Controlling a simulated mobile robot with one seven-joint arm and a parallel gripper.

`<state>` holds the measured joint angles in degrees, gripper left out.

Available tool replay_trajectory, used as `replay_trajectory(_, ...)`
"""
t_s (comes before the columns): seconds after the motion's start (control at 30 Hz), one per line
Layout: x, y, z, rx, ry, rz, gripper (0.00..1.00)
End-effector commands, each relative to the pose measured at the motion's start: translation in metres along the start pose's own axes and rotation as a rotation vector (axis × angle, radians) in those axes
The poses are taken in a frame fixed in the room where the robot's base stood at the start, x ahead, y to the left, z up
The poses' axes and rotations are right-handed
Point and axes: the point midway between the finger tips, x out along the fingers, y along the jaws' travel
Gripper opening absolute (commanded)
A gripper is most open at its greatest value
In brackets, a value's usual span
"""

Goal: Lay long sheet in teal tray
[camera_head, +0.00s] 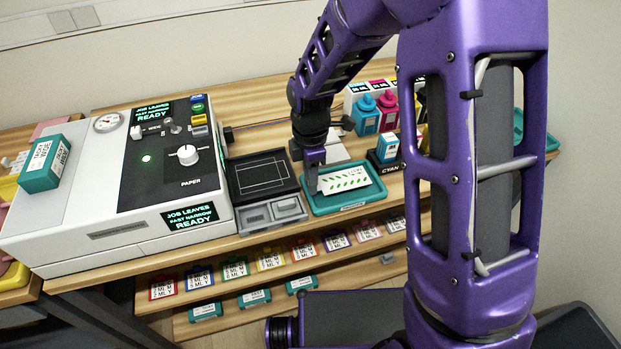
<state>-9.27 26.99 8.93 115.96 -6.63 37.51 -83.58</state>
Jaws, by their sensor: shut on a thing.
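The teal tray (336,206) lies on the bench right of the press. A white sheet with a row of green marks (347,179) is over the tray's inside, lying at a slant to its rim. Whether it rests on the tray floor or is held just above it, I cannot tell. My gripper (313,188) points down at the sheet's left end and is shut on it. The fingertips are small and partly dark in this view.
The white press (62,218) fills the bench's left. Ink bottles (366,112) and a cyan cartridge (387,147) stand behind and right. Small labelled cards (270,260) line the shelf below.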

Motion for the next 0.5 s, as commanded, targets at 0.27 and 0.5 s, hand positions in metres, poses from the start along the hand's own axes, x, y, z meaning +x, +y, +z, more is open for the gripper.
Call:
replay_trajectory(0.27,0.008,0.000,0.000,0.001,0.000,-0.001,0.00)
replay_trajectory(0.5,0.010,0.000,0.000,0.001,0.000,0.000,0.52)
